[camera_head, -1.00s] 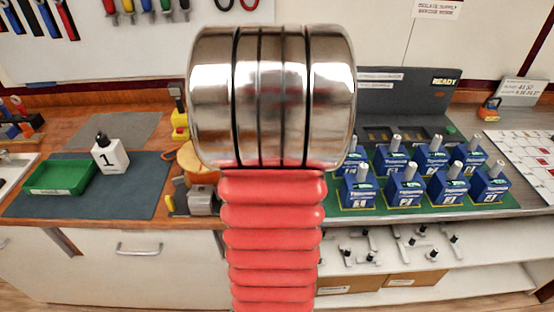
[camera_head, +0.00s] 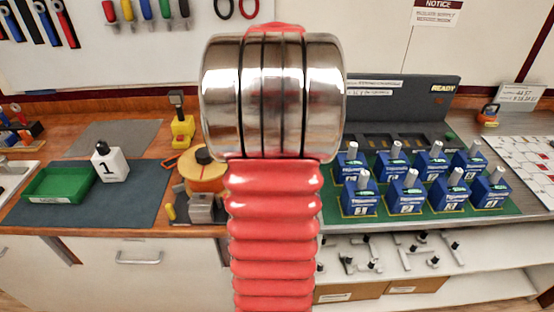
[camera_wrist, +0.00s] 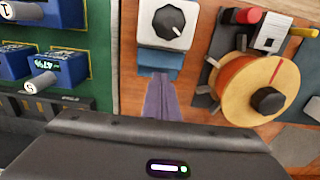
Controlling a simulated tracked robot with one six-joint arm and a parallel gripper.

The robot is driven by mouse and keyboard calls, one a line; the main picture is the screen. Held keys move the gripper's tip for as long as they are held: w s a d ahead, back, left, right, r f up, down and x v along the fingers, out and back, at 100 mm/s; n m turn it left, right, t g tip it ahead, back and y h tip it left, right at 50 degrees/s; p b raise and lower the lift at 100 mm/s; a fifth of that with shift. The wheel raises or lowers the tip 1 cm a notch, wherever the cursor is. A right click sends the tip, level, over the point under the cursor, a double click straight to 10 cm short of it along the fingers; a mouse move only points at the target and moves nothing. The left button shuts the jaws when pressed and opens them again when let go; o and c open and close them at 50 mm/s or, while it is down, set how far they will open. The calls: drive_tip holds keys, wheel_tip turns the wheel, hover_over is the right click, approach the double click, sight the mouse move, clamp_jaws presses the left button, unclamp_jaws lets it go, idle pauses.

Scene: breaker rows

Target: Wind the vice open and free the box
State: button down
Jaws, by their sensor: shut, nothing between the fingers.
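My gripper (camera_wrist: 160,80) shows in the wrist view as purple-grey fingers, together and empty, pointing at a white unit with a black knob (camera_wrist: 167,22) and blue lower part. Contact cannot be told. To its right, a wooden wheel (camera_wrist: 240,88) with an orange band and an off-centre black knob lies on a dark plate. The wheel also shows left of my arm in the head view (camera_head: 190,178). A small grey block (camera_head: 205,208), seen also in the wrist view (camera_wrist: 271,32), sits beside it and may be the vice with the box; I cannot tell these apart.
Numbered blue breakers (camera_head: 405,190) stand in rows on a green board at right. A yellow tool (camera_head: 182,131) stands behind the wheel. My arm hides the bench middle.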

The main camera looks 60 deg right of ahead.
wheel_tip(320, 180, up, 7)
drive_tip(key=shift+f, duration=0.2)
idle(0.3)
drive_tip(key=w+a+r+n+t+h, duration=0.1)
drive_tip(key=w+a+n, duration=0.3)
drive_tip(key=a, duration=0.7)
drive_tip(key=w+a+r+n+t+h, duration=0.1)
drive_tip(key=w+a+n, duration=0.1)
drive_tip(key=w+a, duration=0.7)
drive_tip(key=s+a+f+n+t, duration=0.1)
drive_tip(key=s+a+n, duration=0.1)
drive_tip(key=a, duration=0.6)
drive_tip(key=s+a+f+n+t+y, duration=0.1)
drive_tip(key=s+a+n, duration=0.1)
drive_tip(key=a, duration=0.7)
drive_tip(key=s+a+f+n+t+y, duration=0.1)
drive_tip(key=s+a+f+n, duration=0.1)
drive_tip(key=a, duration=0.6)
drive_tip(key=shift+s+a+n+t, duration=0.15)
drive_tip(key=shift+n+t, duration=0.15)
